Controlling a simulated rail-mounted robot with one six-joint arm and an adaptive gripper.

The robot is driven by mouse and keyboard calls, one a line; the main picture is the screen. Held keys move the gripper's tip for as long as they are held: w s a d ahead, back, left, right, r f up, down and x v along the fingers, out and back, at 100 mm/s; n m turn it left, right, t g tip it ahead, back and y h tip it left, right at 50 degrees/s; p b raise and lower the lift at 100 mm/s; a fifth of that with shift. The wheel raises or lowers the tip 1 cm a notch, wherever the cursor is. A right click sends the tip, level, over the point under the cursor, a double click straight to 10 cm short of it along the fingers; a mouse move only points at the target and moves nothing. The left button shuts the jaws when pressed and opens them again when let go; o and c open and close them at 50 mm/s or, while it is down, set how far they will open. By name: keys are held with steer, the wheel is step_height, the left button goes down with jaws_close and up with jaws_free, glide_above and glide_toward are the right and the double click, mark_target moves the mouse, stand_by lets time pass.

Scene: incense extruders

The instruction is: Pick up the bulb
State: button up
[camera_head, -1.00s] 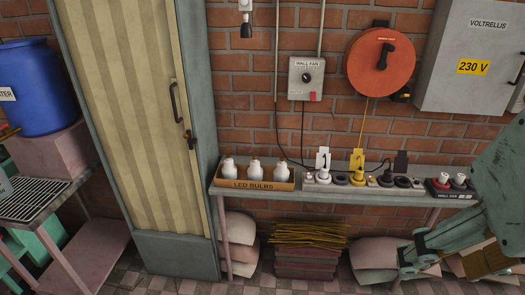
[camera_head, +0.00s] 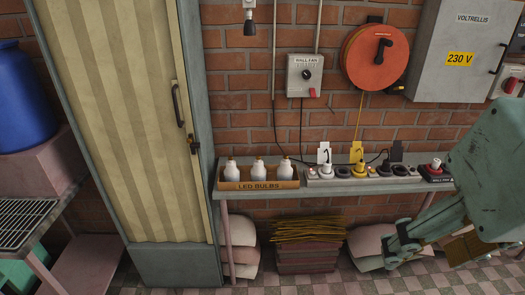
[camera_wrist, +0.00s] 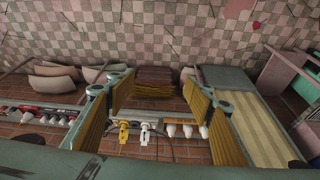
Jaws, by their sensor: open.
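Three white bulbs stand upright in a wooden tray labelled LED BULBS (camera_head: 257,185): a left bulb (camera_head: 231,171), a middle bulb (camera_head: 258,170) and a right bulb (camera_head: 285,169). The tray sits at the left end of a narrow wall shelf. My gripper (camera_head: 432,248) is low at the right of the head view, in front of the shelf and well apart from the bulbs. In the wrist view my gripper (camera_wrist: 158,90) has its two padded fingers spread with nothing between them. The bulbs (camera_wrist: 187,131) show small in that view, beyond the fingers and partly hidden near the right finger.
Bundled sticks (camera_head: 308,240) and sacks (camera_head: 240,255) lie underneath. Tiled floor in front looks clear.

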steer(key=shift+w, duration=0.15)
stand_by(0.3)
steer(key=w+a+f+n+t+y+p, duration=0.1)
steer(key=w+f+n+t, duration=0.2)
steer(key=w, duration=2.1)
steer(key=w+a+f+n+t, duration=0.1)
steer(key=w+f+t, duration=0.3)
steer(key=w, duration=1.9)
steer(key=w+a+f+n+t+y, duration=0.1)
steer(key=w+a+f+n+y, duration=0.1)
steer(key=w+a+f, duration=0.45)
steer(key=w+a+f+n+y, duration=0.1)
steer(key=w+a+f+y, duration=0.2)
steer(key=w+f, duration=0.5)
steer(key=s+a+f+y, duration=0.1)
steer(key=a+f, duration=0.1)
steer(key=f, duration=0.3)
steer(key=s+a+f+t+y+p, duration=0.1)
steer(key=a+f+y, duration=0.1)
steer(key=f, duration=0.3)
steer(key=s+a+f+t+y, duration=0.1)
steer(key=a+f+y, duration=0.1)
steer(key=f, duration=0.3)
steer(key=shift+s+a+f+n, duration=0.15)
steer(key=shift+a+f+n, duration=0.05)
steer(key=shift+a, duration=0.25)
steer(key=shift+s+a+f+n, duration=0.1)
steer(key=shift+a+f+n, duration=0.1)
steer(key=shift+a, duration=0.25)
